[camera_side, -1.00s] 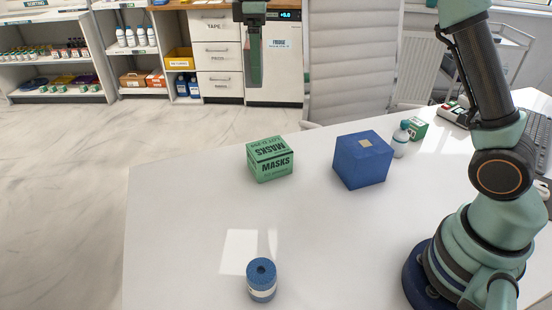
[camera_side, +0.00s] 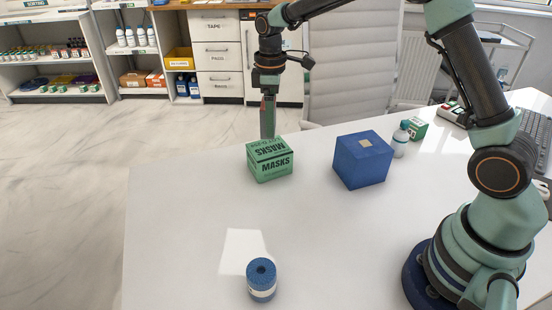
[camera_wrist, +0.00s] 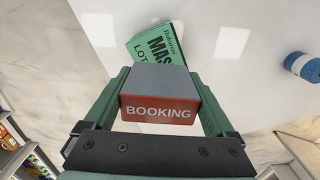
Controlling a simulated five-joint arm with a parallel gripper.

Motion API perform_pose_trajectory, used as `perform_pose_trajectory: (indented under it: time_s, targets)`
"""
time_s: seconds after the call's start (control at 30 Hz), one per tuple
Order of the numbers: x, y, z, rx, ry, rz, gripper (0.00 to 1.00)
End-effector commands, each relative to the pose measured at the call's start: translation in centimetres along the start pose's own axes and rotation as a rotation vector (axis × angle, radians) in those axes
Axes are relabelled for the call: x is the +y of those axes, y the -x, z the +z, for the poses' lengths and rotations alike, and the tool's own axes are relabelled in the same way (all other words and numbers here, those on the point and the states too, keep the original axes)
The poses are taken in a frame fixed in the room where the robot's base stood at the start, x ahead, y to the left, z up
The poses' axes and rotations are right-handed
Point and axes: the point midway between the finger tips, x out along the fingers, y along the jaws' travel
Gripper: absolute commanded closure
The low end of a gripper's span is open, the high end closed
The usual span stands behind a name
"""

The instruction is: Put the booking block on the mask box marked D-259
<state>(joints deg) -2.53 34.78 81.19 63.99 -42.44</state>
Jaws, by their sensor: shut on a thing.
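The booking block (camera_wrist: 158,108) is grey on top with a red face reading "BOOKING". My gripper (camera_wrist: 160,88) is shut on it, with a green finger on each side. In the side view my gripper (camera_side: 267,125) points down just above the far edge of the green mask box (camera_side: 271,164); the block is mostly hidden there behind the finger. The mask box rests on the table and reads "MASKS". In the wrist view the box (camera_wrist: 150,45) lies beyond the block, which covers part of it. "LOT" shows, but no D-259 mark is readable.
A blue box (camera_side: 362,165) with a tan patch stands to the right of the mask box. A blue roll (camera_side: 261,281) stands near the front of the white table (camera_side: 180,230). A white bottle (camera_side: 400,142) and small green box (camera_side: 416,128) are further right. The table's left part is clear.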

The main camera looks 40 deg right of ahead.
Motion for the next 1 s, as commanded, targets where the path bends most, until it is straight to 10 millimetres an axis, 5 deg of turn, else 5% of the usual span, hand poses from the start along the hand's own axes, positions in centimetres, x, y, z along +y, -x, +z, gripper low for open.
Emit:
perform_pose_trajectory:
  time_s: [0.4,0.83,0.87,1.0]
  targets:
    - [0.0,-4.5,0.0,-0.001,0.0,-0.001,0.71]
    - [0.0,-5.0,0.0,-0.001,0.0,-0.001,0.71]
    - [0.0,-5.0,0.0,-0.001,0.0,-0.001,0.0]
    - [0.0,-5.0,0.0,0.0,0.0,0.0,0.0]
